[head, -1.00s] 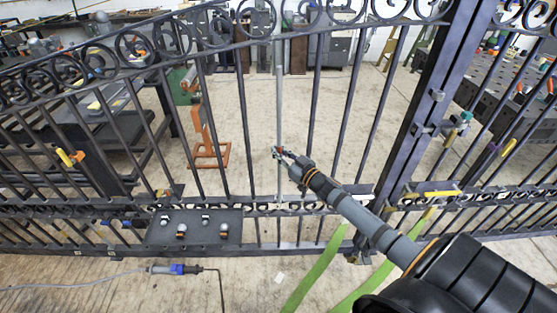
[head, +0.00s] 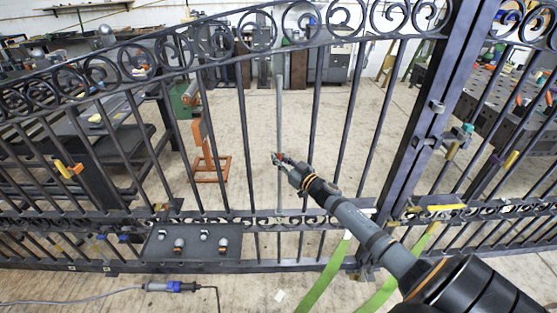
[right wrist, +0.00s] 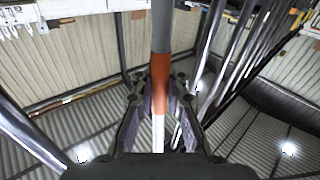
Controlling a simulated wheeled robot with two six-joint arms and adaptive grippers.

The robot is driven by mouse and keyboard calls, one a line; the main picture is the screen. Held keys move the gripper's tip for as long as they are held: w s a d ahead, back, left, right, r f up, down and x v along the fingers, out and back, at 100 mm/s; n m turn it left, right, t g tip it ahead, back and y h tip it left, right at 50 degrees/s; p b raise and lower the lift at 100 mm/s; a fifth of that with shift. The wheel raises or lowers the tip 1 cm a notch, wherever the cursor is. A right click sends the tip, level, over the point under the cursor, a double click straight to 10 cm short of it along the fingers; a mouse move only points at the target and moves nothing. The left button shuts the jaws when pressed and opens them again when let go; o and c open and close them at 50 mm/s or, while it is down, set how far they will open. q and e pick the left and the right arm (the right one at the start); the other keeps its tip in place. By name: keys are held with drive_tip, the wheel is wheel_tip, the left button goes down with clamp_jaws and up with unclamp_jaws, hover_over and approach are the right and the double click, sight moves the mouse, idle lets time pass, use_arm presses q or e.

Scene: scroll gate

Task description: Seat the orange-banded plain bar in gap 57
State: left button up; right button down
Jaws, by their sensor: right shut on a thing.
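The orange-banded plain bar (head: 279,110) is a light grey rod standing near upright in a gap of the dark gate (head: 258,217), between the top scroll rail and the lower rail. Whether its ends sit in the rails cannot be told. My right gripper (head: 276,158) is shut on the bar at about mid-height, reaching in from the lower right. My left gripper is out of view. No gap numbers are readable.
A dark plate (head: 192,244) with several small fittings is at the gate's lower left. A thick gate post (head: 418,130) stands right of my arm. Green straps (head: 325,275) and a blue-ended cable tool (head: 170,287) lie on the floor. Neighbouring dark bars stand close on both sides.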

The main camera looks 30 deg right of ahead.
drive_tip(key=shift+w+a+r+p, duration=0.1)
drive_tip(key=shift+w+r+p, duration=0.1)
drive_tip(key=shift+p, duration=0.25)
drive_tip(key=shift+s+f+b, duration=0.1)
drive_tip(key=shift+f+b, duration=0.6)
drive_tip(key=shift+f, duration=0.3)
idle(1.1)
drive_tip(key=shift+d+p, duration=0.2)
drive_tip(key=shift+p, duration=0.2)
idle(0.5)
drive_tip(key=shift+w+d+f+p, duration=0.1)
drive_tip(key=shift+w+d+p, duration=0.25)
drive_tip(key=shift+w+p, duration=0.35)
drive_tip(key=shift+w+d+p, duration=0.3)
drive_tip(key=shift+w+p, duration=0.1)
drive_tip(key=shift+p, duration=0.6)
idle(0.5)
drive_tip(key=c, duration=1.3)
unclamp_jaws()
drive_tip(key=shift+f, duration=0.1)
drive_tip(key=s, duration=0.4)
drive_tip(key=s+d, duration=0.1)
drive_tip(key=s, duration=0.3)
drive_tip(key=s+d, duration=0.1)
drive_tip(key=s, duration=0.2)
drive_tip(key=shift+s, duration=0.4)
